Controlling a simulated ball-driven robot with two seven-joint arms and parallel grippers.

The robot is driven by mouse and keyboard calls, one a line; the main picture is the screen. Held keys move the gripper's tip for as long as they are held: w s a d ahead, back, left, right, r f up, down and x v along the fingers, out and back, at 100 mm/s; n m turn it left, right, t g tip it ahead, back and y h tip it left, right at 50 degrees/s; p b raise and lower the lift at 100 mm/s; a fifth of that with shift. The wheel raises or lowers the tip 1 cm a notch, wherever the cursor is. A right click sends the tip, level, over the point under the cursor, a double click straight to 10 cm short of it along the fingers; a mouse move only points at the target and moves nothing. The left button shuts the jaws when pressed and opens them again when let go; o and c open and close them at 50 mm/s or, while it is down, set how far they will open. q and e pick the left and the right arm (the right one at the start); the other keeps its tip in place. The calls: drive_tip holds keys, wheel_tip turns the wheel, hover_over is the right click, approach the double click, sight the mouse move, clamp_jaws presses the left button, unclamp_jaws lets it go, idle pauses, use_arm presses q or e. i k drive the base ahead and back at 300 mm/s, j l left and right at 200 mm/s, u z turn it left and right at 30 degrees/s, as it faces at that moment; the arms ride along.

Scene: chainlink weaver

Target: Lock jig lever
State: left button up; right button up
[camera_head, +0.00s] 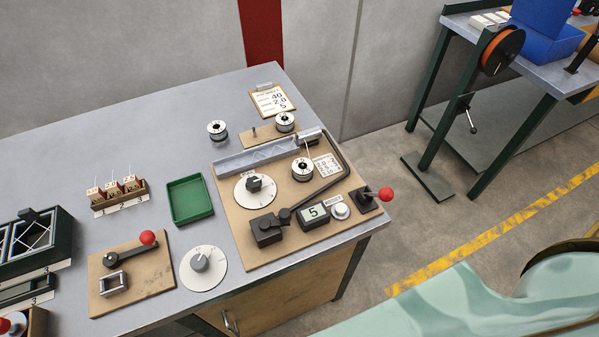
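A small brown board (155,283) at the front left of the bench carries a dark lever (126,253) with a red ball knob (148,238). The lever lies across the board, its knob end toward the back right. A square metal frame (113,283) sits in front of it on the same board. A larger brown board (240,219) to the right has another red-knobbed lever (386,194) on a black block at its right edge. The task's lever is likely the one on the small board. I cannot tell whether it is locked. Neither gripper is in view.
A grey dial (203,267) lies right of the small board. A green tray (190,199) and a numbered wooden rack (119,196) stand behind. A counter reading 5 (314,212) is on the larger board. Another red knob (5,326) shows at the lower left. The bench's back left is clear.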

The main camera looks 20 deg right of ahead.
sight(386, 193)
drive_tip(key=z, duration=1.4)
